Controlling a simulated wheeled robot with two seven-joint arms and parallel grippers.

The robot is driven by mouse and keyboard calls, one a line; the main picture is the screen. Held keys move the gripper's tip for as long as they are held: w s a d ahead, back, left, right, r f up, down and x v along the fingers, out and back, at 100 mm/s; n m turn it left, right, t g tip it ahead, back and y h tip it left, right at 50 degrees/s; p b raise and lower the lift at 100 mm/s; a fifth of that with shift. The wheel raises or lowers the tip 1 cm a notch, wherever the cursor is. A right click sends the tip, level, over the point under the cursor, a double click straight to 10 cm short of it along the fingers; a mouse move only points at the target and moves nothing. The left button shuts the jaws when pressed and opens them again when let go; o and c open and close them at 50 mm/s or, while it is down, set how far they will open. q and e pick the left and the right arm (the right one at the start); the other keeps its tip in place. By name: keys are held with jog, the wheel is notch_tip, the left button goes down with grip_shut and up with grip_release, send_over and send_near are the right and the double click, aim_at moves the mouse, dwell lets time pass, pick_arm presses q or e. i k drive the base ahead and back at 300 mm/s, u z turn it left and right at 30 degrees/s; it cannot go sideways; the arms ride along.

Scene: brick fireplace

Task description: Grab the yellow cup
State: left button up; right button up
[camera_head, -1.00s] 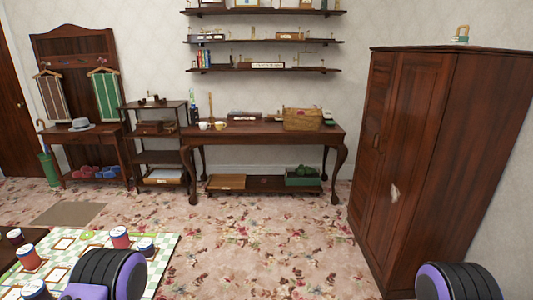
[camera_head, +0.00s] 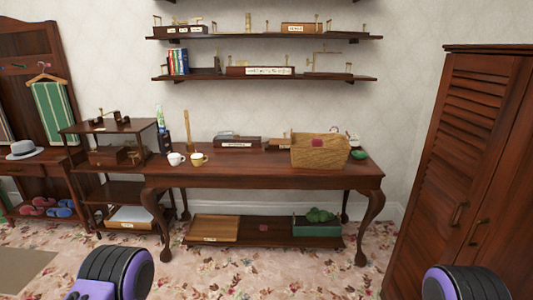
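The yellow cup (camera_head: 198,159) stands upright near the left end of the long dark wooden table (camera_head: 260,176). A white cup (camera_head: 176,159) stands just to its left. Purple and black parts of my two arms show at the bottom left and bottom right of the view. The fingers of both grippers are out of view, and both arms are well short of the table.
A wicker basket (camera_head: 320,150) and a green bowl (camera_head: 359,154) stand on the table's right side. A dark box (camera_head: 237,143) lies at its back. A small shelf unit (camera_head: 118,161) stands left, a tall wardrobe (camera_head: 465,170) right. The flowered carpet (camera_head: 240,272) ahead is clear.

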aim_at(197, 159)
jog(key=i, duration=1)
jog(key=u, duration=1.15)
jog(key=i, duration=2)
